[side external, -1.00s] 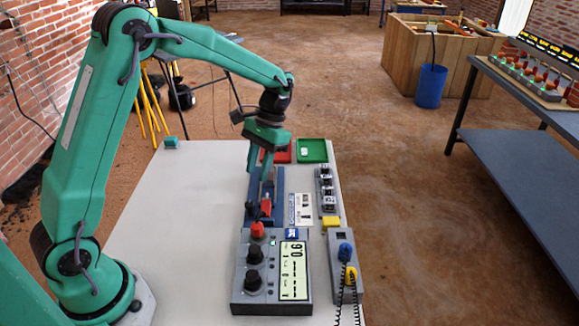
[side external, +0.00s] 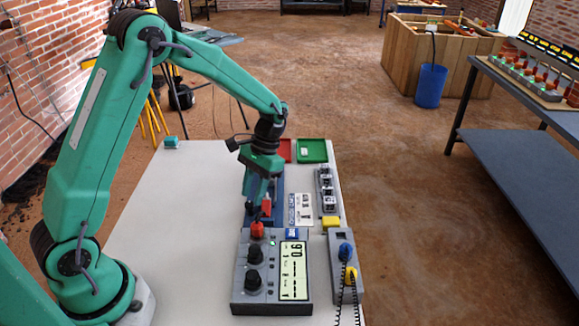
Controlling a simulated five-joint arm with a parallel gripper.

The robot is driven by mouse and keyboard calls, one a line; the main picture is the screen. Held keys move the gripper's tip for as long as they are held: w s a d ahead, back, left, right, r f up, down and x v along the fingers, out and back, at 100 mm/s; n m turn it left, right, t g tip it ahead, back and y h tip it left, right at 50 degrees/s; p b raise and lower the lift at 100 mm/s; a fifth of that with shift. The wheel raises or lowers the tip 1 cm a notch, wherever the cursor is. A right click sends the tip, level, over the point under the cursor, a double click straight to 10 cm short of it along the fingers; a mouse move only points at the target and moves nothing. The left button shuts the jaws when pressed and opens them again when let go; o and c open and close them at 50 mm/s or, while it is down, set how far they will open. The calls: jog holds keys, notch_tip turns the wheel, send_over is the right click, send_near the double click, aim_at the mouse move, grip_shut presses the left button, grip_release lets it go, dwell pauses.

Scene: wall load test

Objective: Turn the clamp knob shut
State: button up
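A blue clamp fixture (side external: 281,200) stands on the pale table, with a small red part (side external: 266,207) at its near end. My gripper (side external: 261,198) points down over this near end and hides much of the fixture. Its fingers are close to the red part, but I cannot tell whether they touch it. The fingertips are too small and overlapped to show whether they are open or shut. I cannot make out clearly which part is the clamp knob. A second red piece (side external: 257,230) sits just nearer, at the back edge of the grey meter box (side external: 240,290).
The meter box has black knobs (side external: 254,255) and a lit display (side external: 294,270). To its right is a grey box with blue and yellow plugs (side external: 350,275). A red tray (side external: 285,148) and green tray (side external: 313,150) lie behind. The table's left side (side external: 180,220) is clear.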

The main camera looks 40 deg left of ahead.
jog(key=shift+x, duration=0.95)
grip_shut()
jog(key=shift+d+m, duration=0.15)
jog(key=shift+m, duration=0.55)
grip_release()
jog(key=shift+w+r, duration=0.1)
jog(key=shift+r, duration=0.1)
